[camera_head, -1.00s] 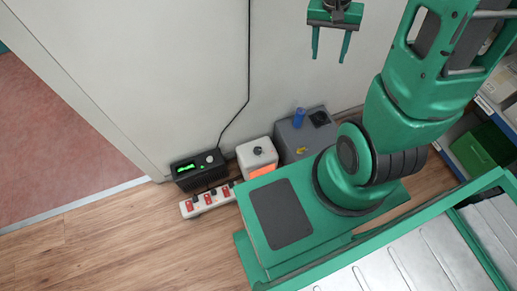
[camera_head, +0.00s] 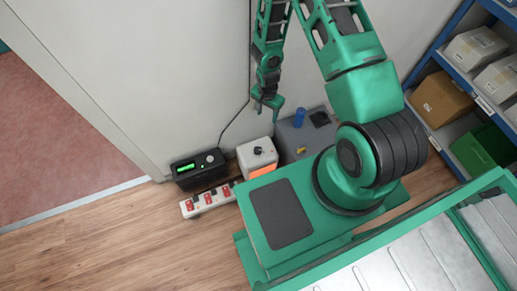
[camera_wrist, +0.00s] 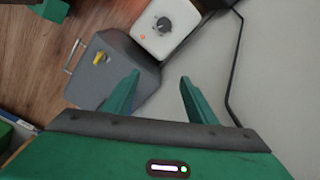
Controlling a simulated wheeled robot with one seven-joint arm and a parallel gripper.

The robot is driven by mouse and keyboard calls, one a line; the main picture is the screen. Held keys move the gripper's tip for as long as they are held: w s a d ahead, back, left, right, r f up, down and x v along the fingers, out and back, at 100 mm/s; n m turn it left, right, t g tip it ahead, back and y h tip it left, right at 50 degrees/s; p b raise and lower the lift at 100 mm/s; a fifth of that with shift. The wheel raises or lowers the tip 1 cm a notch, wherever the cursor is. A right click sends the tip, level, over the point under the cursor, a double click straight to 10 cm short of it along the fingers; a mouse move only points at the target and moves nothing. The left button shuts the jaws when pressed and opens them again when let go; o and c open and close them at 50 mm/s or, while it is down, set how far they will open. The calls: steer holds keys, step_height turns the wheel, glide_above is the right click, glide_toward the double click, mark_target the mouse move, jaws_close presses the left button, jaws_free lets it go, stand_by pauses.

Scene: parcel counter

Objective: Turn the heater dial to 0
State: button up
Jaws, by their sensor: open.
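The heater (camera_head: 247,161) is a small white box with an orange glowing front, standing on the floor by the wall. Its black round dial (camera_head: 258,151) is on top. In the wrist view the heater (camera_wrist: 183,14) is at the top, with the dial (camera_wrist: 162,24) facing the camera and a small orange light beside it. The dial's setting is too small to read. My gripper (camera_head: 267,108) is open and empty, above the heater and apart from it. In the wrist view its spread fingers (camera_wrist: 159,78) point toward the heater.
A grey box (camera_head: 291,141) with a blue cylinder (camera_head: 299,117) and a yellow piece stands right of the heater. A black device (camera_head: 185,178) with a green display is left. A power strip (camera_head: 208,200) lies in front. A shelf with cartons (camera_head: 440,98) is right.

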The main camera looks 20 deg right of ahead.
steer(key=m, duration=0.2)
glide_toward(258, 149)
steer(key=shift+y, duration=0.4)
step_height(258, 149, down, 9)
steer(key=shift+d+r, duration=0.1)
steer(key=shift+r, duration=0.05)
steer(key=shift+c, duration=0.7)
steer(key=c, duration=0.9)
steer(key=shift+d, duration=0.3)
steer(key=shift+w+a+n, duration=0.1)
steer(key=shift+a+n, duration=0.1)
steer(key=shift+n, duration=0.2)
